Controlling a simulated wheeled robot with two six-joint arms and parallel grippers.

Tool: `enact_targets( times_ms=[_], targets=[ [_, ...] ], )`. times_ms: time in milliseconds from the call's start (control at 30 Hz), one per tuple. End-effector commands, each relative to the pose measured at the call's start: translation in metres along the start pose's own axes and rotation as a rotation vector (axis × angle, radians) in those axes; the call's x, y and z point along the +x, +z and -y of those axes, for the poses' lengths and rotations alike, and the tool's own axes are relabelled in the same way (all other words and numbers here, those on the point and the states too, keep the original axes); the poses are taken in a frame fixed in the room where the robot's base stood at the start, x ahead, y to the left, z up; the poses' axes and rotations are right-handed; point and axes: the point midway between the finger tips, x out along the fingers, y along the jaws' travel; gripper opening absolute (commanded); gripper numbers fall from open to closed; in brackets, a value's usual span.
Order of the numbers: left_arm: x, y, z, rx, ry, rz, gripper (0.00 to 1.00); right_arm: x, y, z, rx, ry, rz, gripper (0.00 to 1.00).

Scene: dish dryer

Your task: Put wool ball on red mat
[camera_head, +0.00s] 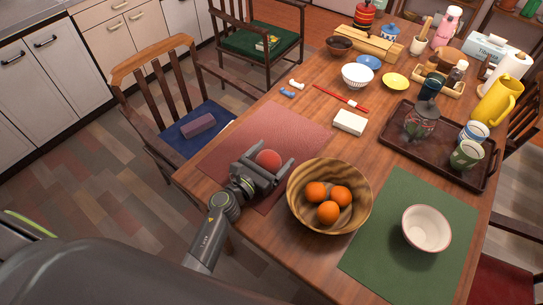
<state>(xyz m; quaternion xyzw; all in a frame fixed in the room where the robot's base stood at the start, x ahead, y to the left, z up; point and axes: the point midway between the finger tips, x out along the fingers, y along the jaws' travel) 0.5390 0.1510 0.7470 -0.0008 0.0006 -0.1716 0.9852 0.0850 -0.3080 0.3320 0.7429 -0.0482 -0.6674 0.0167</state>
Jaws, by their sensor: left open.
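The wool ball (268,160) is a round red ball over the red mat (275,126). The red mat lies flat near the left edge of the wooden table. My left gripper (271,163) is open, with its fingers on either side of the ball. The ball sits between the fingers; whether it touches the mat cannot be told from this angle, and the gripper hides part of the mat. My right gripper is not in view.
A wooden bowl (303,208) with oranges stands just right of my left gripper. A white bowl (427,229) stands on a green mat (398,194). A dark tray (396,133) holds cups. A white box (350,122) and red chopsticks (341,98) lie beyond the red mat.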

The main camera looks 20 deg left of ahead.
Motion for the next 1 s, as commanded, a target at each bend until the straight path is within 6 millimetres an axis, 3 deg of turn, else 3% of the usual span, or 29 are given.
enact_targets(
  times_ms=[167,700,1000],
  targets=[
    [0.0,0.006,0.0,-0.001,0.0,-0.001,0.85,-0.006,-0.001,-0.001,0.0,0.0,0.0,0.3],
    [-0.1,0.001,0.0,0.001,0.001,-0.003,0.85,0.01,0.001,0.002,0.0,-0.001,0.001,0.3],
    [-0.12,0.003,0.0,0.0,-0.001,0.0,0.85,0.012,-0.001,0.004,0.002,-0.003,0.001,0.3]
  ],
)
